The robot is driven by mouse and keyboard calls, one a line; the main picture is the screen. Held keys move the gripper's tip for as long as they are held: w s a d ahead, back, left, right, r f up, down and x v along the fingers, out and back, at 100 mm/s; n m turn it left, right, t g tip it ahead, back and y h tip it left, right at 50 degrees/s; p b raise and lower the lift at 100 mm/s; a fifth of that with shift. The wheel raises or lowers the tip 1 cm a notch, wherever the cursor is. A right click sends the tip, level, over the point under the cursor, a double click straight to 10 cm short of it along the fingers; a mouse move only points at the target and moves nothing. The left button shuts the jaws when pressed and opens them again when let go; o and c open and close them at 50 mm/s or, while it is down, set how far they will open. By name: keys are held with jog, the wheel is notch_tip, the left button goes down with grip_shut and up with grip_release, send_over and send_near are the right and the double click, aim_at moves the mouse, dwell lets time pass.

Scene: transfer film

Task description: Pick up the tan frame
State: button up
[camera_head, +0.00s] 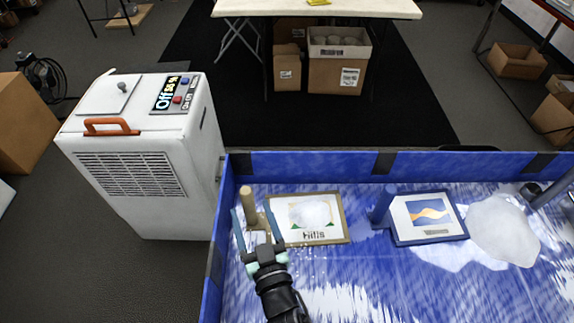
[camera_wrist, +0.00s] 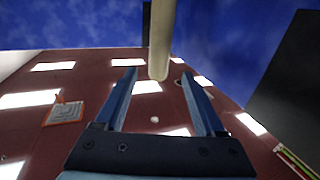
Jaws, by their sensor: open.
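The tan frame (camera_head: 346,222) lies in the blue tub, around a picture with green shapes and lettering. A tan post (camera_head: 247,198) stands at its left side. My gripper (camera_head: 251,208) is open at the post, one finger to each side of it in the head view. In the wrist view the post (camera_wrist: 160,40) comes down from the top and shows between the fingertips of my gripper (camera_wrist: 158,73). I cannot tell whether the fingers touch it. The post's lower part is partly hidden by my gripper in the head view.
A blue frame (camera_head: 431,239) with a blue post (camera_head: 382,206) lies to the right, beside a white mound (camera_head: 502,231). The blue tub's wall (camera_head: 320,164) runs behind and at left. A white machine (camera_head: 140,160) stands outside, left.

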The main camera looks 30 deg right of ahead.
aim_at(249, 201)
jog(key=shift+x, duration=2.6)
jog(key=shift+d+f, duration=0.1)
jog(key=shift+d, duration=0.05)
jog(key=shift+c, duration=0.3)
grip_shut()
